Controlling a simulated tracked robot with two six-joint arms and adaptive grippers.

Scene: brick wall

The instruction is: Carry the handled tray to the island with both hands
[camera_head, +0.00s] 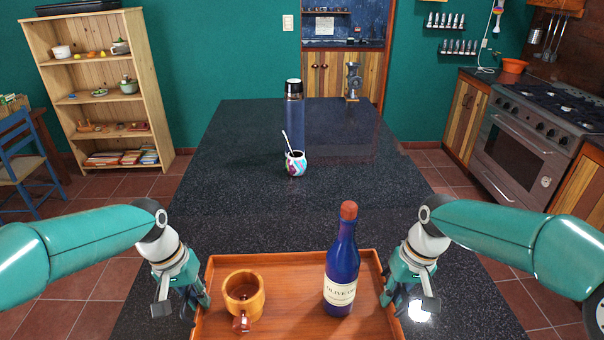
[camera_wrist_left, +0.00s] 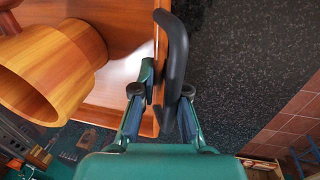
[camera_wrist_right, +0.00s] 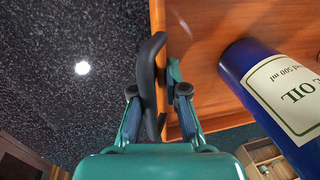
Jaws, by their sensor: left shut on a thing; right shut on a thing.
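The wooden tray (camera_head: 290,262) is at the near end of the dark island (camera_head: 240,185), at the bottom of the head view. A wooden mug (camera_head: 244,294) and a blue olive oil bottle (camera_head: 341,265) stand upright on it. My left gripper (camera_head: 205,302) is shut on the tray's left black handle (camera_wrist_left: 174,62). My right gripper (camera_head: 387,300) is shut on the tray's right black handle (camera_wrist_right: 150,75). The tray looks level. I cannot tell whether it touches the island top. Its near edge is cut off in the head view.
A painted gourd cup (camera_head: 295,164) with a metal straw and a dark bottle (camera_head: 293,112) stand mid-island beyond the tray. A metal grinder (camera_head: 353,82) is at the far end. The island top is bare on both sides of the cup. A stove (camera_head: 540,130) stands at right.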

